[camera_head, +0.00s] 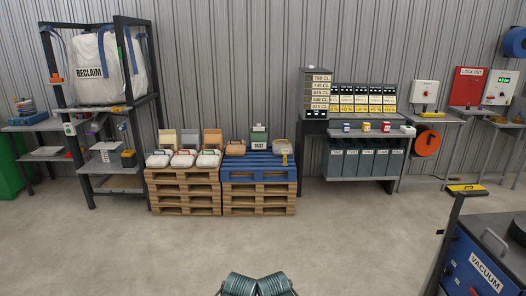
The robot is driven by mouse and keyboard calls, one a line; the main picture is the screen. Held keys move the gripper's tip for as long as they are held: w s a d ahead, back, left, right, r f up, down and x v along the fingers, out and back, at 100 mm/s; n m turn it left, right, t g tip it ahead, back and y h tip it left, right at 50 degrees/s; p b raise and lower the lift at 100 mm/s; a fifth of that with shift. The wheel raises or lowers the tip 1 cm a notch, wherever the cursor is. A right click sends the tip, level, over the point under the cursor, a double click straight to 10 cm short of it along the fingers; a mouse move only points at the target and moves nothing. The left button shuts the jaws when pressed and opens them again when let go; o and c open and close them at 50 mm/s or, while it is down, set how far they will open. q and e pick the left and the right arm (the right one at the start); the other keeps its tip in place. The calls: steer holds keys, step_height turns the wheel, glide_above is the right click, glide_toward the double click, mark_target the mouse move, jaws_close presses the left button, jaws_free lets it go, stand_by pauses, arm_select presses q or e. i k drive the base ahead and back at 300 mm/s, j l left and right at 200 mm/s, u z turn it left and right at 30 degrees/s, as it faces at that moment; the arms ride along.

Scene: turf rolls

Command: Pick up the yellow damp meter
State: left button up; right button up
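A small yellow object (285,158) stands at the front right edge of the blue pallet; it may be the damp meter, but it is too small to tell. Other small yellow items show too: one on the left rack (117,109), one on the right wall shelf (432,114), and a yellow and black one (466,188) by the vacuum machine.
The blue pallet (260,170) tops a wooden stack beside another pallet stack (184,193) bearing several bags. A dark rack (110,170) holds a big white bag on the left. A blue vacuum machine (470,255) stands at the right front. The concrete floor between is clear.

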mark_target(285, 152)
steer(key=i, duration=1.85)
steer(key=i+z, duration=0.15)
steer(key=i, duration=0.3)
steer(key=i+j+z, duration=0.15)
steer(key=i, duration=0.25)
steer(key=i+j+z, duration=0.15)
steer(key=i, duration=0.3)
steer(key=i+j+z, duration=0.15)
steer(key=i, duration=0.3)
steer(key=i+j+z, duration=0.55)
steer(key=i, duration=0.15)
